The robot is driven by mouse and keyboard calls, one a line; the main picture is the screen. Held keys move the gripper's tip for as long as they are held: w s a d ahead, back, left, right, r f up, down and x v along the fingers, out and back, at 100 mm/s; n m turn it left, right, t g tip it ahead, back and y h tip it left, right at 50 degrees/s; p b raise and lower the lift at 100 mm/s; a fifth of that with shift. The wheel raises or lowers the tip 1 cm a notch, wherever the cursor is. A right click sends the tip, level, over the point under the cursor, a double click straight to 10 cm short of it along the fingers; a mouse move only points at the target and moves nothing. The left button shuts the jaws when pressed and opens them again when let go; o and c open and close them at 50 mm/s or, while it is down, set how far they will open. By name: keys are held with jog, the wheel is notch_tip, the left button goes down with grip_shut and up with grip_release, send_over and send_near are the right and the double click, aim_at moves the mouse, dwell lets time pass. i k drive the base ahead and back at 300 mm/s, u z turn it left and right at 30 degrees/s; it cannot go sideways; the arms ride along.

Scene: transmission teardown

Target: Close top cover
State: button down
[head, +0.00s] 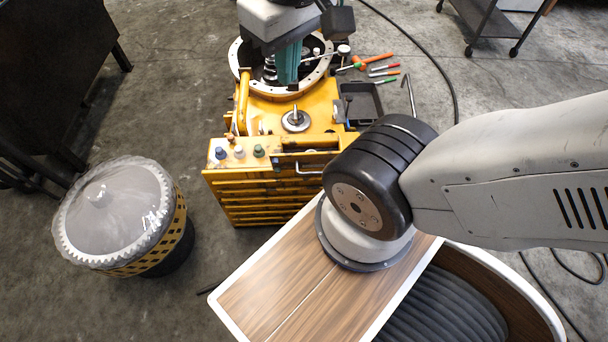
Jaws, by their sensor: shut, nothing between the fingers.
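My gripper (289,78) hangs at the top of the head view, over the round open top of a yellow transmission housing (268,160). Its teal fingers are together, with nothing seen between them. They cover part of the opening, whose pale bolt-holed rim (238,60) shows around them. Dark and metal parts show inside. No lid lies over this opening. A round, cloudy see-through cover with a scalloped edge (112,215) sits on a yellow-and-black drum (165,250) at left; I cannot tell whether it is the top cover. Whether the fingertips touch anything is unclear.
Several coloured hand tools (382,70) and a black tray (362,103) lie right of the opening. A dark bench (60,60) stands at left and a wheeled cart (488,25) at upper right. A cable crosses the floor. Concrete floor is clear between drum and housing.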

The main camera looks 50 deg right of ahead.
aim_at(299, 161)
jog(key=u, duration=1.8)
jog(key=k, duration=1.35)
jog(key=z, duration=1.95)
